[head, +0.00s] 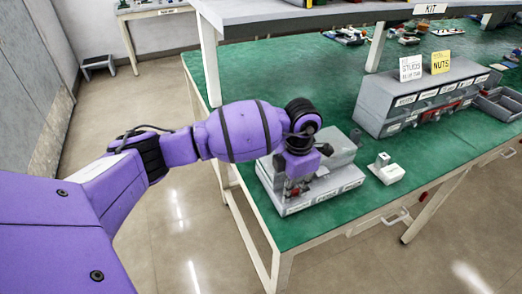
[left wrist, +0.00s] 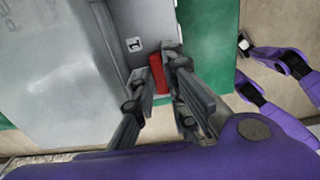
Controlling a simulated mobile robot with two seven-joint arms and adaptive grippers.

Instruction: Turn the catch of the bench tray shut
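The bench tray, a grey tray (head: 318,201) with white labels along its front, lies on the green bench top near its front left corner. My left gripper (head: 298,188) points down over the tray's left part in the head view. In the left wrist view a small red catch (left wrist: 158,74) shows on the tray's grey side (left wrist: 134,22), beside a label. The two fingers of my left gripper (left wrist: 160,83) stand close on either side of the catch. Whether they press on it cannot be told.
A small grey-white block (head: 386,170) stands right of the tray. A grey labelled bin unit (head: 420,98) with white and yellow cards on top is farther back. A raised shelf (head: 270,14) runs above the bench's back. Green surface between them is free.

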